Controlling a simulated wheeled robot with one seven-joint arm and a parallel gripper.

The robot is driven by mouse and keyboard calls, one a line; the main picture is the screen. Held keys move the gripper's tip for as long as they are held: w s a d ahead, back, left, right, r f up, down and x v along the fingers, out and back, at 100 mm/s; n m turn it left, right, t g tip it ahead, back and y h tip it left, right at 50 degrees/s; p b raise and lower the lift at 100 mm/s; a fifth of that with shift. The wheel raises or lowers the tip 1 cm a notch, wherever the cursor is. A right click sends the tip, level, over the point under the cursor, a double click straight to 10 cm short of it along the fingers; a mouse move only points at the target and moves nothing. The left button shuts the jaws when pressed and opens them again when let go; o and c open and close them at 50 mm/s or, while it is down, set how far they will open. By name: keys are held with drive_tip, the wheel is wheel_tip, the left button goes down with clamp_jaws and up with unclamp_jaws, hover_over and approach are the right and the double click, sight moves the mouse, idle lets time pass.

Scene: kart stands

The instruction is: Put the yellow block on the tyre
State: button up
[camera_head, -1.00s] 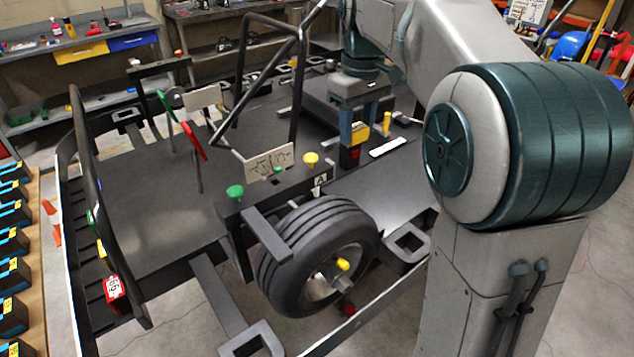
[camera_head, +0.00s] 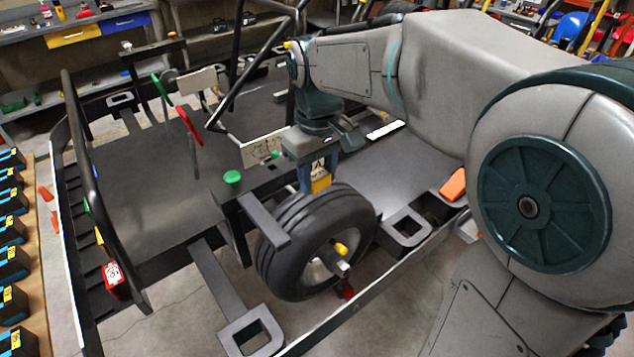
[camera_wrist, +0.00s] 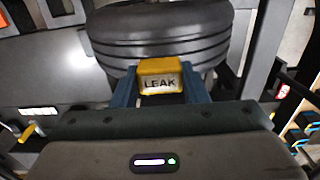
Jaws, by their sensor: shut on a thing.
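The yellow block (camera_head: 321,183) is between the fingers of my gripper (camera_head: 318,176), just above the top of the tyre. In the wrist view the block (camera_wrist: 160,72) shows the word LEAK, with a blue finger on each side. The black tyre (camera_head: 291,262) stands upright on its wheel at the side of the kart frame. The tyre (camera_wrist: 160,32) also shows in the wrist view, right beyond the block. I cannot tell whether the block touches the tread. My gripper hides part of the block in the head view.
A black bar (camera_head: 264,220) juts out beside the tyre. A green knob (camera_head: 232,177) stands on the frame to the left. A small sign plate (camera_head: 258,150) stands behind my gripper. An orange block (camera_head: 453,185) lies to the right on the kart.

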sight(318, 174)
drive_tip(key=shift+f, duration=1.45)
drive_tip(key=shift+f, duration=0.2)
drive_tip(key=o, duration=0.9)
drive_tip(key=shift+o, duration=0.2)
drive_tip(key=shift+r, duration=0.15)
wheel_tip(318, 174, up, 12)
drive_tip(key=shift+r, duration=0.1)
drive_tip(key=s+d+f+m+t, duration=0.3)
drive_tip(key=s+d+f+m, duration=0.3)
drive_tip(key=s+d+f, duration=0.6)
drive_tip(key=shift+s+f+m, duration=0.4)
drive_tip(key=shift+s+f, duration=0.1)
drive_tip(key=shift+f, duration=0.2)
